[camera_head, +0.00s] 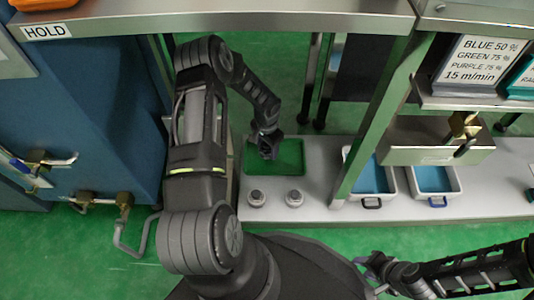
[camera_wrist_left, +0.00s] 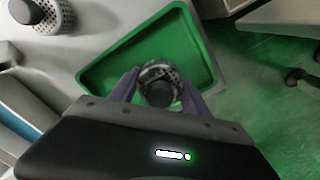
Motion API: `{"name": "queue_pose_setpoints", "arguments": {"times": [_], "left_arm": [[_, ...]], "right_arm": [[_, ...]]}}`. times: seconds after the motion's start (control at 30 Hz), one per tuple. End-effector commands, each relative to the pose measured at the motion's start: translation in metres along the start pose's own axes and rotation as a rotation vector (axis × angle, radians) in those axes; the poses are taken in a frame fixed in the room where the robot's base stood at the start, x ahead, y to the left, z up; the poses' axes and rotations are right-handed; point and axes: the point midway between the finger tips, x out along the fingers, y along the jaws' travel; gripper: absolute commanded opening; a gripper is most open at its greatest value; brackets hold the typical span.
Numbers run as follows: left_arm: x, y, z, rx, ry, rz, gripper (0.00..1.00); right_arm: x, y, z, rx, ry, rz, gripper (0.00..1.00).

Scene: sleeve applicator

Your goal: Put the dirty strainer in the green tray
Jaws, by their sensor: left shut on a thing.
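The green tray (camera_head: 290,158) is set in the grey bench; it fills much of the left wrist view (camera_wrist_left: 120,62). My left gripper (camera_head: 268,150) is over the tray, pointing down. In the left wrist view its two fingers (camera_wrist_left: 160,90) are shut on a perforated metal strainer with a dark round cap (camera_wrist_left: 160,94). Whether the strainer touches the tray floor, I cannot tell. Two similar strainers, one on the left (camera_head: 256,197) and one on the right (camera_head: 294,198), stand on the bench in front of the tray. My right gripper (camera_head: 370,275) is low at the right, its fingers apart and empty.
Two blue-filled white trays, left (camera_head: 371,180) and right (camera_head: 433,179), sit further right on the bench. A metal box with a brass valve (camera_head: 437,140) hangs above them. A slanted post (camera_head: 385,115) stands between. A blue cabinet (camera_head: 75,125) is at the left.

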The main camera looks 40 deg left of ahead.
Motion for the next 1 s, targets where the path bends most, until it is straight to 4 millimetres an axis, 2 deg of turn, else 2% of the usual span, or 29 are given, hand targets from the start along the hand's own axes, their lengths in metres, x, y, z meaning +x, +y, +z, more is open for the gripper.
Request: {"name": "queue_pose_setpoints", "arguments": {"times": [0.3, 0.7, 0.73, 1.0], "left_arm": [[0.038, 0.0, 0.0, -0.001, 0.0, 0.001, 0.1], [0.042, 0.0, 0.0, 0.0, 0.0, 0.0, 0.1], [0.041, 0.0, 0.0, 0.0, 0.0, 0.0, 0.56], [0.04, 0.0, 0.0, 0.0, 0.0, 0.0, 0.77]], "right_arm": [[0.017, 0.006, -0.002, 0.002, 0.006, -0.001, 0.36], [0.019, 0.006, -0.002, 0.002, 0.006, -0.002, 0.36], [0.018, 0.006, -0.002, 0.002, 0.006, -0.002, 0.36], [0.017, 0.006, -0.002, 0.002, 0.006, -0.002, 0.36]]}}
